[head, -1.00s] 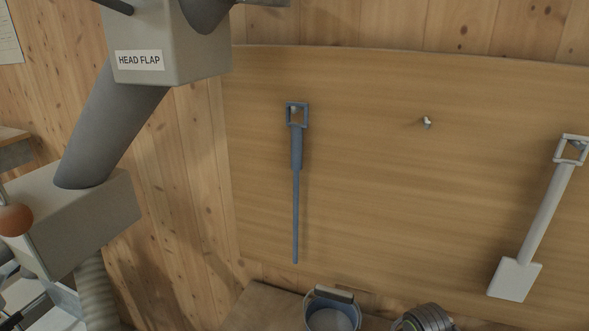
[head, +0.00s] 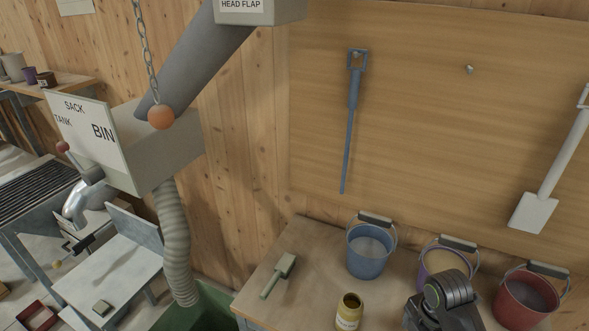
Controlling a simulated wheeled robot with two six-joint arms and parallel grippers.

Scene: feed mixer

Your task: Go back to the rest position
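Neither of my grippers can be made out in the head view. A dark rounded, ringed part of one of my arms (head: 445,300) shows at the bottom right, in front of the bench. Whatever that arm's gripper holds is out of sight. No arm of mine is seen coming in from the left.
The bench (head: 300,255) holds a blue bucket (head: 369,250), a purple bucket (head: 425,265), a red bucket (head: 524,298), a brush (head: 278,276) and a jar (head: 349,311). A diverter box (head: 165,150) and an orange ball on a chain (head: 161,116) hang at left.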

